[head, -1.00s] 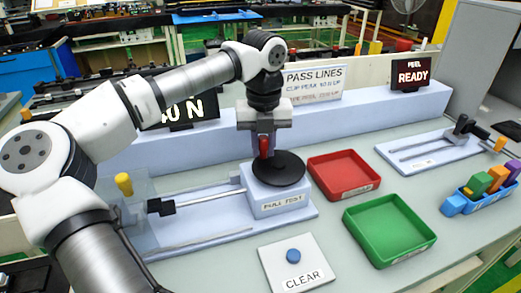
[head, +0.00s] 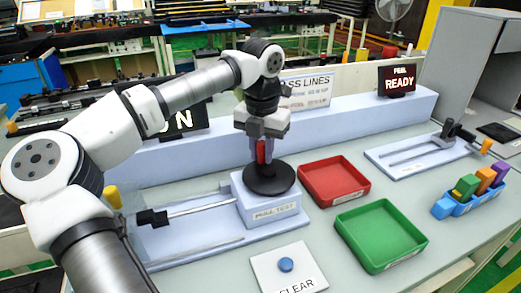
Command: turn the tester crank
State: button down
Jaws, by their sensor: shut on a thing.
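The pull tester (head: 268,210) is a pale blue block labelled PULL TEST on a base plate, with a black round crank disc (head: 268,181) on top. A red crank handle (head: 261,152) stands up from the disc. My gripper (head: 262,150) points down over the disc and is shut on the red handle, its fingers hiding part of it. A rod with a black clamp (head: 152,218) runs left from the block. The display (head: 180,122) behind is partly hidden by my arm and ends in N.
A red tray (head: 334,181) and a green tray (head: 381,234) lie right of the tester. A CLEAR button (head: 286,264) is in front. A peel fixture (head: 420,158), a READY screen (head: 399,81) and a blue rack (head: 470,204) with coloured pieces stand further right.

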dwell(0.3)
jog(key=c, duration=1.3)
grip_release()
jog(key=shift+o, duration=0.2)
notch_tip(320, 180, up, 14)
jog(key=b, duration=0.1)
jog(key=shift+f, duration=0.1)
